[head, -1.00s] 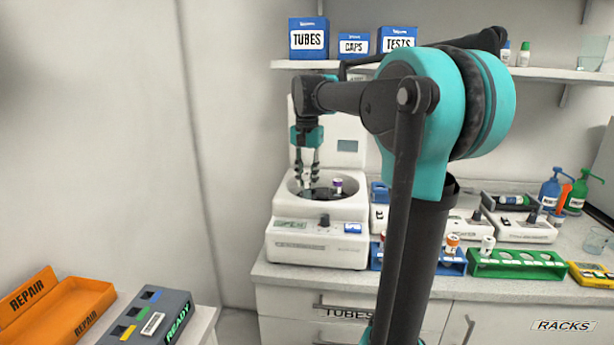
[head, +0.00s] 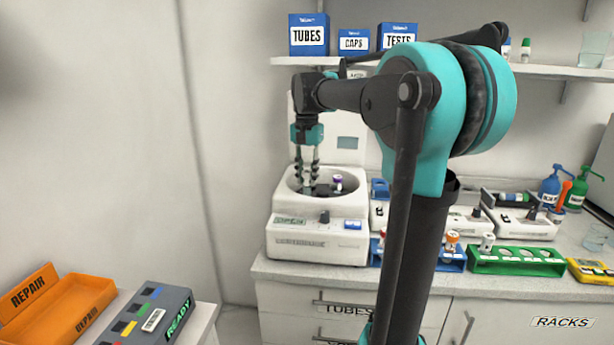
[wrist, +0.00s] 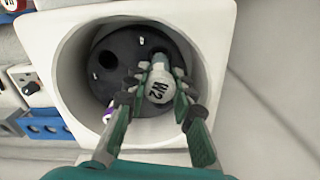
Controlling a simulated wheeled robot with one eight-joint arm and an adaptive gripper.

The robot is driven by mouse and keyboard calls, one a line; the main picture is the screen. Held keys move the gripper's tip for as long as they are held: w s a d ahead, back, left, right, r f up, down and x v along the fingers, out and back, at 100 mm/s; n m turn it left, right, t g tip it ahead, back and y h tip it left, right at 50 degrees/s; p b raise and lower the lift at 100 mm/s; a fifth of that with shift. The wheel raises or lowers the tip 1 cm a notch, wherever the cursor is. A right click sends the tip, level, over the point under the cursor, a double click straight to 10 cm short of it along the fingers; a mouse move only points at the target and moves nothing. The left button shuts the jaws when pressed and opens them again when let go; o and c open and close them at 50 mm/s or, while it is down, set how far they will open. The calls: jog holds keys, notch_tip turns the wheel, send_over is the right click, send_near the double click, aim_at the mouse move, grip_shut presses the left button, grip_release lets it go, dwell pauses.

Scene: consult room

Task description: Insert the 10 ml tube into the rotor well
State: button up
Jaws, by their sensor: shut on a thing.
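The centrifuge (head: 318,222) stands on the counter with its lid up and its bowl open. Its dark rotor (wrist: 112,42) with round wells fills the bowl in the wrist view. My gripper (head: 308,190) points down into the left part of the bowl. It is shut on a tube with a white cap marked W2 (wrist: 159,92); it also shows in the wrist view (wrist: 157,100). The tube's lower end is over or at the rotor's edge; I cannot tell whether it is inside a well. A purple-capped tube (head: 337,181) stands in the rotor, to the right of my gripper.
A blue rack (head: 452,262) and a green rack (head: 516,262) with tubes stand right of the centrifuge. My arm hides part of the counter. An orange repair tray (head: 70,308) and a grey ready box (head: 150,318) lie at lower left.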

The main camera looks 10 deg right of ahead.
aim_at(307, 189)
jog(key=shift+f, duration=0.1)
jog(key=shift+f, duration=2.15)
jog(key=o, duration=1)
notch_tip(307, 189, up, 12)
jog(key=shift+f, duration=0.1)
